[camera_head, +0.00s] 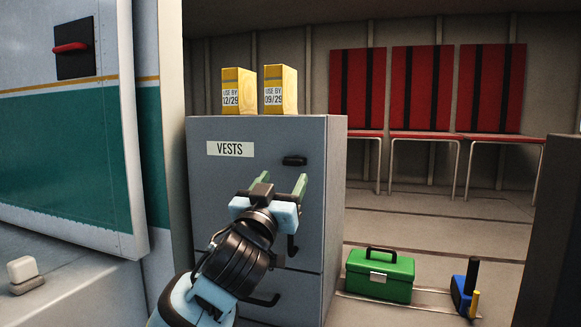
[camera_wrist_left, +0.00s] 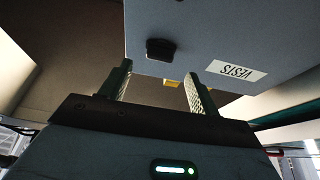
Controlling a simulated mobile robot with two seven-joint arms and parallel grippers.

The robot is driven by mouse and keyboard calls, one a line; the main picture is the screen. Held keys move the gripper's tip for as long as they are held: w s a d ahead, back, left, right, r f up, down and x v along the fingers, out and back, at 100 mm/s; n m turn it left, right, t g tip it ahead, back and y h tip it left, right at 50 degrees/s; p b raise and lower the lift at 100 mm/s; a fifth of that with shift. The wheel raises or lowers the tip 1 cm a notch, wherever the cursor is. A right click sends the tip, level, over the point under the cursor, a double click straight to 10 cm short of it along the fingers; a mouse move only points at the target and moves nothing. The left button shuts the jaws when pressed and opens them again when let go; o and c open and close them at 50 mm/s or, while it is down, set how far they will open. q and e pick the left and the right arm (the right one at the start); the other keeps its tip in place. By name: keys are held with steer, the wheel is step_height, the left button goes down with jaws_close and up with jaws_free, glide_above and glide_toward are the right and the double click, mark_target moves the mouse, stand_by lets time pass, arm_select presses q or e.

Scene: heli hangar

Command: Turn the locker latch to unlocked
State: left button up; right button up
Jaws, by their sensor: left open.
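The grey locker (camera_head: 225,133) has a "VESTS" label (camera_head: 231,149) and a small black latch (camera_head: 294,160) near its upper right edge, lying roughly horizontal. My left gripper (camera_head: 282,177) is open and empty, in front of the locker door and a little below the latch in the picture. In the left wrist view, which shows the label upside down, the latch (camera_wrist_left: 160,49) lies beyond the gap between my two fingertips (camera_wrist_left: 158,70), apart from them. My left gripper and wrist hide part of the door. My right gripper is not in view.
Two yellow boxes (camera_head: 238,92) (camera_head: 280,90) stand on the locker. Black handles (camera_head: 292,246) (camera_head: 264,301) show lower on its front. A green toolbox (camera_head: 380,275) and a blue item (camera_head: 465,289) are on the floor at right. A white-green panel (camera_head: 65,150) stands at left.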

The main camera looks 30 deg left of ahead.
mark_target(291, 164)
arm_select(q)
steer(key=shift+x, duration=3.1)
steer(key=c, duration=0.8)
steer(key=shift+c, duration=0.2)
